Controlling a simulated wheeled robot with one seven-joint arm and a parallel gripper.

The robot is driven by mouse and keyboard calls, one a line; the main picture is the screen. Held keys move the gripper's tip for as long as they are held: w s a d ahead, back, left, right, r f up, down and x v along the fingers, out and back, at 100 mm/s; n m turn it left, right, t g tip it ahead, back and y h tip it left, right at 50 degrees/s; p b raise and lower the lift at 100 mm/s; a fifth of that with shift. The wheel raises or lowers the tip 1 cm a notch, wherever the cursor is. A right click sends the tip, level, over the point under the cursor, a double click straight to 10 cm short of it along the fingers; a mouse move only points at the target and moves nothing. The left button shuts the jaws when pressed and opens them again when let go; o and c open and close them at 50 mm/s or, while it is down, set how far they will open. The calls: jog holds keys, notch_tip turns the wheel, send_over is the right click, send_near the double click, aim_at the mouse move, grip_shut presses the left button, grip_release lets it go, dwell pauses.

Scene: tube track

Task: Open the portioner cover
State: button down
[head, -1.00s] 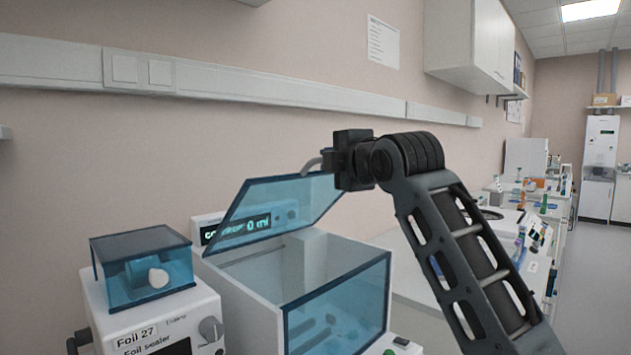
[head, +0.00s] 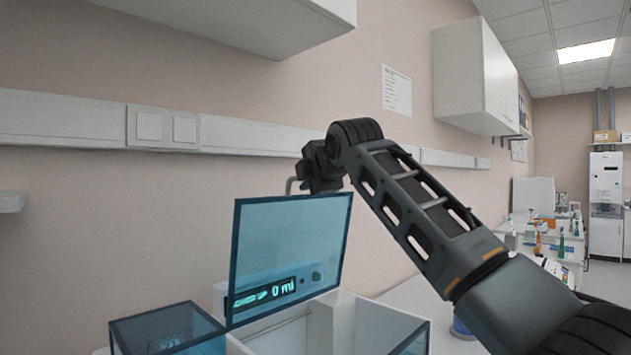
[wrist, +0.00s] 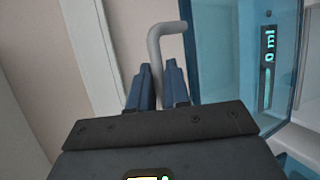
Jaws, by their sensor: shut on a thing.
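The portioner cover (head: 285,235) is a clear blue panel with dark edges. In the head view it stands nearly upright above the white portioner box (head: 350,312), whose top is open below it. My gripper (head: 300,184) is at the cover's top edge, shut on the grey cover handle (head: 289,183). In the wrist view the gripper fingers (wrist: 160,86) are at the bent grey handle (wrist: 168,30), and the blue cover (wrist: 217,50) is to the right. The display (head: 263,294), reading "0 ml", shows through the cover. The fingertips are too dark to make out in the head view.
A blue-covered box (head: 165,330) stands at the lower left, close to the portioner. The wall behind carries a white trunking rail (head: 60,118) with sockets. A white wall cabinet (head: 470,80) hangs at the upper right. A bench with small lab items lies further right.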

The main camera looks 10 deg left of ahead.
jog(key=shift+w+a+r, duration=0.1)
jog(key=shift+w+a, duration=0.1)
jog(key=shift+a, duration=0.05)
dwell(0.3)
jog(key=c, duration=1.2)
grip_release()
jog(key=shift+o, duration=0.2)
jog(key=shift+s+d+b, duration=0.3)
jog(key=shift+s+d, duration=0.05)
jog(key=shift+s, duration=0.15)
jog(key=b+v, duration=0.2)
jog(key=v, duration=0.4)
jog(key=shift+s+r, duration=0.3)
jog(key=shift+r, duration=0.15)
